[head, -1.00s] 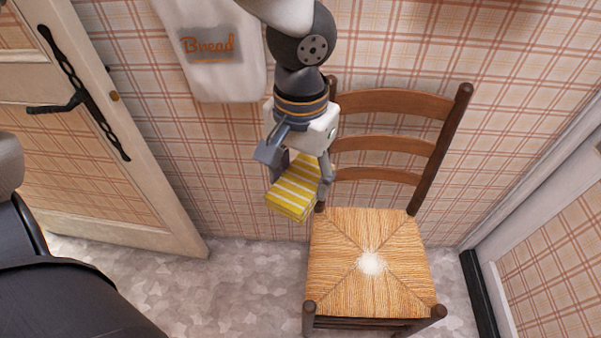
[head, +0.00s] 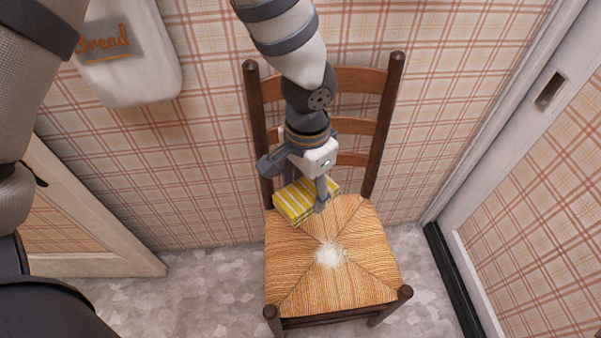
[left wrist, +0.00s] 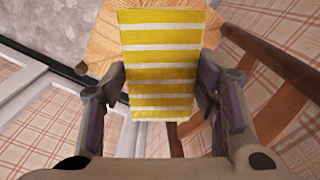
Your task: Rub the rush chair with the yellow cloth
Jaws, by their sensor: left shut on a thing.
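The rush chair (head: 355,275) stands against the wall, with a woven straw seat, a dark wooden frame and a ladder back. A white powdery patch (head: 330,256) lies mid-seat. My left gripper (head: 305,190) is shut on the folded yellow cloth (head: 294,203), which has white stripes. The cloth is over the rear left part of the seat; whether it touches the seat I cannot tell. In the left wrist view the cloth (left wrist: 160,60) sits between both fingers, with the straw seat (left wrist: 100,45) behind it. My right gripper is not in view.
A white bag marked "Bread" (head: 130,60) hangs on the plaid wall at the upper left. A pale door (head: 90,225) is at the left. A door frame (head: 490,150) with a dark threshold (head: 455,285) is at the right. Grey floor (head: 215,285) is clear left of the chair.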

